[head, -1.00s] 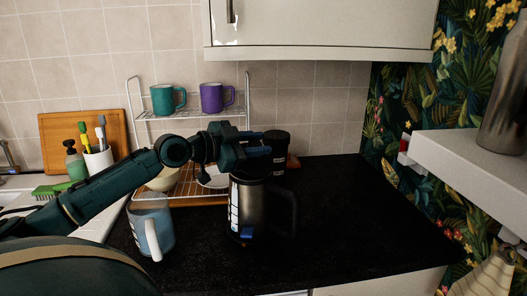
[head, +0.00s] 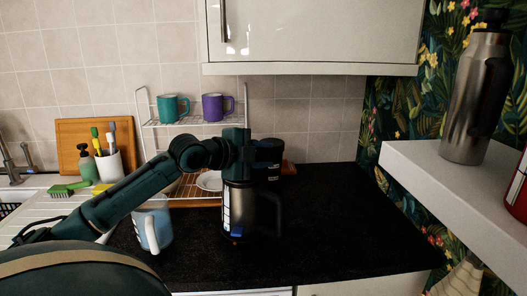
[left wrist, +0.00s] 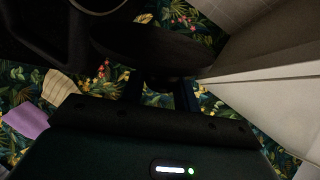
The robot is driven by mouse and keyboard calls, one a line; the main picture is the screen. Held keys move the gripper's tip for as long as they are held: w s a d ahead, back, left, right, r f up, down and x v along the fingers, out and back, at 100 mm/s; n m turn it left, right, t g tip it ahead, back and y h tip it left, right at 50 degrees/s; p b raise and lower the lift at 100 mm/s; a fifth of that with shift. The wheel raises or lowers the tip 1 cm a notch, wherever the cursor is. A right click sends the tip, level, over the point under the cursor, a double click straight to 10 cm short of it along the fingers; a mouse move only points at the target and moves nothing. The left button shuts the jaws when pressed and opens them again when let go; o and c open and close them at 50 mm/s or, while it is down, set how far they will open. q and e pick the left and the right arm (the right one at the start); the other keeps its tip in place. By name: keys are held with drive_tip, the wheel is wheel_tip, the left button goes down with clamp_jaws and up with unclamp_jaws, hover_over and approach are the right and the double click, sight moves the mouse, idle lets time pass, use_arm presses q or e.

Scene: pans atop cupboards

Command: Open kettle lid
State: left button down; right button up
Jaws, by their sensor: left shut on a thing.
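The kettle (head: 237,208), a dark metal cylinder with a black handle (head: 279,213) on its right, stands upright on the black worktop. My left gripper (head: 258,160) is at the kettle's top and is shut on the kettle lid, which is mostly hidden by the gripper and dark in the picture. In the left wrist view the gripper's dark fingers (left wrist: 160,92) point at a dark shape, too dim to tell lid from body. My right gripper is not in view.
A wire rack (head: 190,121) holds a teal mug (head: 172,107) and a purple mug (head: 217,107). A dark jar (head: 270,150) is behind the kettle. A white shelf (head: 440,180) with a steel flask (head: 474,95) juts in at right. The worktop right of the kettle is clear.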

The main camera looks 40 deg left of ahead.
use_arm(q)
drive_tip(key=shift+d+f+m+y, duration=0.15)
drive_tip(key=shift+d+m+y, duration=0.15)
drive_tip(key=shift+d+m, duration=0.2)
idle(0.3)
drive_tip(key=c, duration=1.1)
unclamp_jaws()
drive_tip(key=shift+o, duration=0.2)
drive_tip(key=shift+s, duration=0.1)
drive_tip(key=b+v, duration=0.1)
drive_tip(key=v, duration=1.2)
drive_tip(key=shift+d, duration=0.1)
